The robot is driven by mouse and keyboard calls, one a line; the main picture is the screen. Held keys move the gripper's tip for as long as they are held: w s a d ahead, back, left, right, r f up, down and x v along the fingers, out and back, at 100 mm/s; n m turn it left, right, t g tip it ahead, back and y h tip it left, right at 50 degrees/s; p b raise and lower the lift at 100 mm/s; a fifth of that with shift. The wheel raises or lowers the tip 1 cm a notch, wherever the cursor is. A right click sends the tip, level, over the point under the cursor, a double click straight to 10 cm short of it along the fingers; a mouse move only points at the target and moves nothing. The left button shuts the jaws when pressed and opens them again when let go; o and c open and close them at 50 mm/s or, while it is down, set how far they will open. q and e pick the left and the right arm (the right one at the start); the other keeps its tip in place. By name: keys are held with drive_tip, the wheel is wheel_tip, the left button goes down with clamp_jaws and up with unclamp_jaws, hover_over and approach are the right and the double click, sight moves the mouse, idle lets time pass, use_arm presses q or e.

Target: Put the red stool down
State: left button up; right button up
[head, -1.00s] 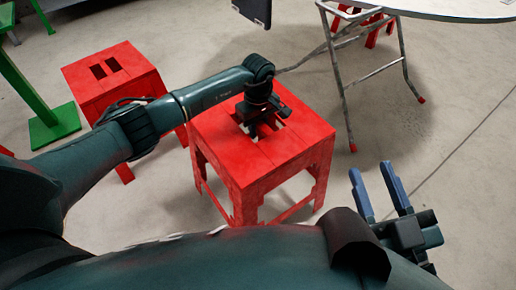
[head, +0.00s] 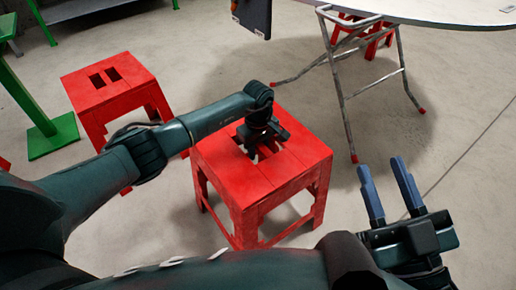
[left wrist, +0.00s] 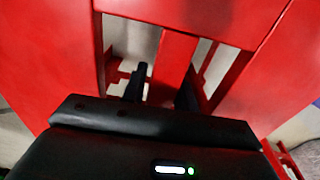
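The red stool (head: 290,160) stands upright in the middle of the head view, with slots in its seat. My left gripper (head: 262,150) points down at the seat. In the left wrist view its dark fingers (left wrist: 162,88) reach into the slots on either side of the red bar (left wrist: 172,60) between them, and it is shut on this bar. The stool's feet are low near the floor; I cannot tell whether they touch it. My right gripper (head: 381,163) is open and empty, its blue fingers apart, to the right of the stool.
Another red stool (head: 113,85) stands behind on the left. A green post with a square base (head: 53,137) is at far left. A round table (head: 440,10) on metal legs (head: 340,90) stands at upper right. Concrete floor (head: 450,130) is clear at right.

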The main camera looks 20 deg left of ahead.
use_arm(q)
drive_tip(key=shift+o, duration=1.3)
drive_tip(key=shift+r, duration=0.1)
use_arm(e)
drive_tip(key=shift+r, duration=0.1)
use_arm(q)
drive_tip(key=shift+r+p, duration=0.25)
drive_tip(key=shift+p, duration=0.05)
wheel_tip(320, 180, up, 3)
drive_tip(key=shift+w+p, duration=0.1)
drive_tip(key=shift+p, duration=0.6)
wheel_tip(320, 180, up, 8)
drive_tip(key=p, duration=0.2)
drive_tip(key=shift+f+p, duration=0.1)
drive_tip(key=shift+p, duration=0.3)
drive_tip(key=shift+r, duration=0.4)
use_arm(e)
drive_tip(key=shift+s+d+f+g+h, duration=0.1)
drive_tip(key=shift+s+f+g+h, duration=0.15)
drive_tip(key=shift+f+h, duration=0.2)
drive_tip(key=shift+s+d+f+g+h, duration=0.1)
drive_tip(key=shift+f+g+h, duration=0.25)
drive_tip(key=shift+f, duration=0.15)
